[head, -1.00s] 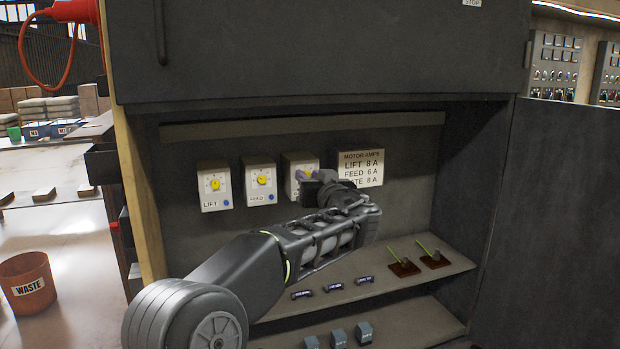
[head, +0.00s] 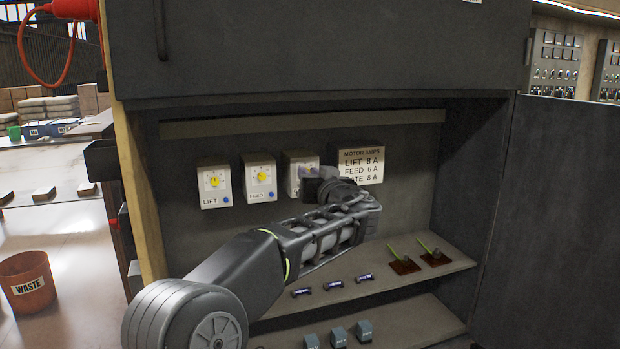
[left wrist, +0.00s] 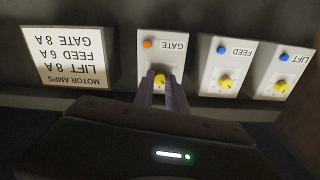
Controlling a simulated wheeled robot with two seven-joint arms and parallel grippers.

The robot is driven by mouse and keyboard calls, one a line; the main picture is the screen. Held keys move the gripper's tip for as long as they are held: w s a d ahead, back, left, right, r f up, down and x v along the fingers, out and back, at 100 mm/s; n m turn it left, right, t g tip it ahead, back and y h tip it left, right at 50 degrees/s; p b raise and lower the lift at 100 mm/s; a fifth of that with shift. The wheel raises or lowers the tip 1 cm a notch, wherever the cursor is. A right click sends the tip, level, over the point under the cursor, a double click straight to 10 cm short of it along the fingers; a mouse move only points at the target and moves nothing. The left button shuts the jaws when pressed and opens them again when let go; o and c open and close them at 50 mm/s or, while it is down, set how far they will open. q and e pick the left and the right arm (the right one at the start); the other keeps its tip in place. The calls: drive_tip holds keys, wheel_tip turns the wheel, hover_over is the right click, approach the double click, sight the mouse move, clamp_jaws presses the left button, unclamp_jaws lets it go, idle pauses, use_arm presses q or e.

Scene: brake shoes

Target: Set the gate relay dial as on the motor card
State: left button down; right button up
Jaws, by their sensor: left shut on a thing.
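The gate relay (head: 300,160) is a white box, third from the left on the cabinet's back wall. In the left wrist view, which is upside down, the gate relay (left wrist: 174,62) has an orange lamp and a yellow dial (left wrist: 159,83). My left gripper (head: 305,174) is at its front, and its two fingers (left wrist: 161,90) are shut on that dial. The dial's scale and pointer are too small and covered to read. The motor card (head: 360,157) beside it reads LIFT 8 A, FEED 6 A, GATE 8 A. My right gripper is not in view.
The lift relay (head: 214,199) and feed relay (head: 259,182) stand left of the gate relay, with blue lamps. The shelf (head: 390,292) below holds small dark labelled parts and two brown plates (head: 404,266). A cabinet wall and door close off the right.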

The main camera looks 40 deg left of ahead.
use_arm(q)
drive_tip(key=shift+m+b, duration=2.85)
drive_tip(key=shift+m, duration=1.75)
drive_tip(key=c, duration=1.3)
unclamp_jaws()
drive_tip(key=shift+c, duration=0.2)
drive_tip(key=shift+d, duration=0.15)
